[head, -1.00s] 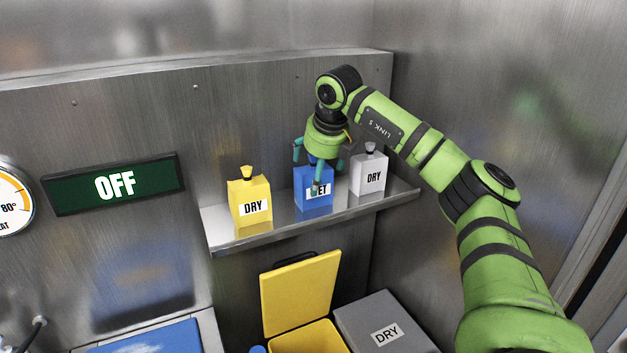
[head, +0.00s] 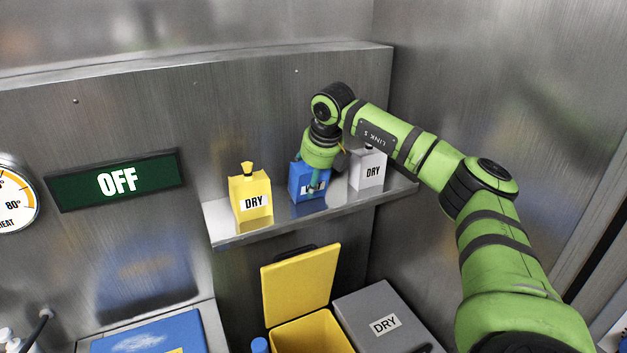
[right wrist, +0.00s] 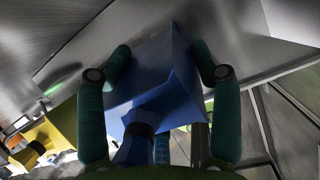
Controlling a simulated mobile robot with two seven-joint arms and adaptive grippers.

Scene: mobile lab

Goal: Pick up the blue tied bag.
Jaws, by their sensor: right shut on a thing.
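The blue tied bag (head: 308,181) stands on the metal shelf between a yellow bag and a white bag. Its label is mostly covered by a finger. My right gripper (head: 312,180) comes down over it from above and is shut on it. In the right wrist view the blue bag (right wrist: 160,85) sits between the teal fingers, with its dark tie and gathered neck toward the camera. The bag's top is hidden by the gripper in the head view. My left gripper is not in view.
The yellow DRY bag (head: 250,197) stands left of the blue one, the white DRY bag (head: 367,170) close on its right. The shelf (head: 238,232) has a bare front edge. Below are an open yellow bin (head: 298,283) and a grey DRY box (head: 372,308). A wall stands close right.

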